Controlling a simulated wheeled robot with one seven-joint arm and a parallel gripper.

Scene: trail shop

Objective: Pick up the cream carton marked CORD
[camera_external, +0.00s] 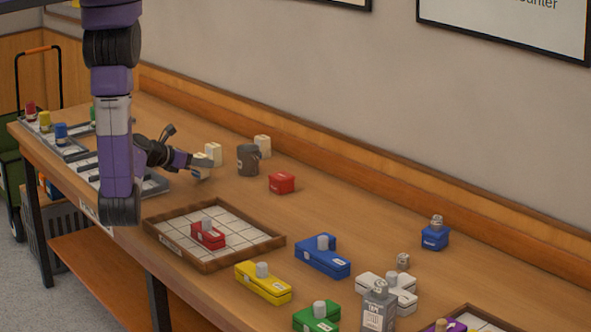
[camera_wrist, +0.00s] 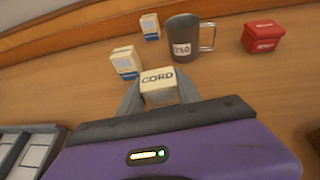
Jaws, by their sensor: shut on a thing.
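The cream carton marked CORD (camera_wrist: 158,84) sits between the two grey fingers of my gripper (camera_wrist: 159,94) in the wrist view. Its lettered top faces the camera and the fingers touch its sides. In the external view my gripper (camera_external: 203,171) reaches in low over the table, and the carton there is small and mostly hidden by the fingers. I cannot tell whether its bottom touches the table. Two similar cream cartons with blue bands stand beyond it in the wrist view, one near (camera_wrist: 126,62) and one farther back (camera_wrist: 150,27).
A grey mug (camera_wrist: 183,40) and a red box (camera_wrist: 264,37) stand beyond the carton, to the right. A grey tray (camera_wrist: 28,150) lies at left. A wooden-rimmed tray (camera_external: 273,241) holds a red block. Several coloured blocks fill the table's near right.

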